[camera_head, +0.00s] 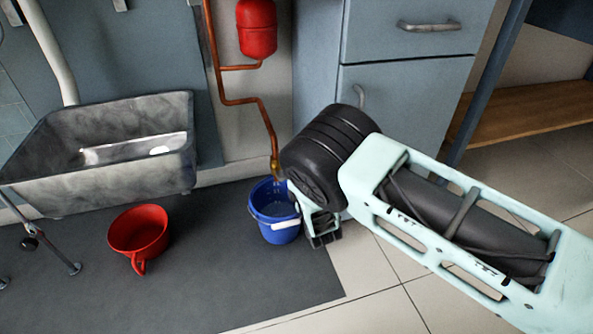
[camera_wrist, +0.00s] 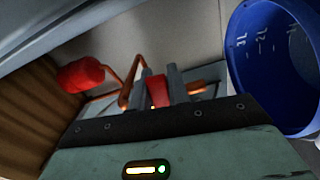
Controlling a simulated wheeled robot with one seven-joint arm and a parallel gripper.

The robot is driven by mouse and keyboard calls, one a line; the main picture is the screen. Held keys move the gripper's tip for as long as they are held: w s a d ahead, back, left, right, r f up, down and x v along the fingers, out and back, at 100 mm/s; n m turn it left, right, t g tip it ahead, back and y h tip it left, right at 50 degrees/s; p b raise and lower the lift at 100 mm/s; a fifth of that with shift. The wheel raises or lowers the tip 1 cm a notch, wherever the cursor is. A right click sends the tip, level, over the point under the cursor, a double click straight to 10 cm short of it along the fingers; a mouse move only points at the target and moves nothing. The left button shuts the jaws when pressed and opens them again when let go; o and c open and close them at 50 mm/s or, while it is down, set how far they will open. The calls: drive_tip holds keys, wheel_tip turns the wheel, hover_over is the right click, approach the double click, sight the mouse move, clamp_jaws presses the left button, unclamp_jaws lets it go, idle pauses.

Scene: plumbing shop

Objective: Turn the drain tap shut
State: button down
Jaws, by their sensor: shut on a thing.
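The drain tap (camera_head: 276,168) is a small brass fitting at the low end of a copper pipe (camera_head: 262,115), just above the blue bucket. My gripper (camera_wrist: 160,83) is shut on the tap's red handle (camera_wrist: 157,92), which shows between the two grey fingers in the wrist view. In the head view my wrist hides the fingertips and the handle. The blue bucket (camera_head: 277,232) stands upright under the tap with liquid in it; its marked inside also shows at right in the wrist view (camera_wrist: 245,75). I cannot tell whether water is running.
A red tank (camera_head: 257,28) is on the copper pipe above. A grey cabinet (camera_head: 400,90) stands close behind my wrist. The tiled floor in front is clear.

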drive_tip(key=shift+d+r+n+p, duration=0.1)
drive_tip(key=shift+r+n+p, duration=0.25)
drive_tip(key=shift+n, duration=0.35)
drive_tip(key=c, duration=1.3)
unclamp_jaws()
drive_tip(key=shift+c, duration=0.2)
drive_tip(key=shift+s, duration=0.1)
drive_tip(key=p+v, duration=0.7)
drive_tip(key=v, duration=1)
drive_tip(key=shift+s+r, duration=0.1)
drive_tip(key=shift+s, duration=0.05)
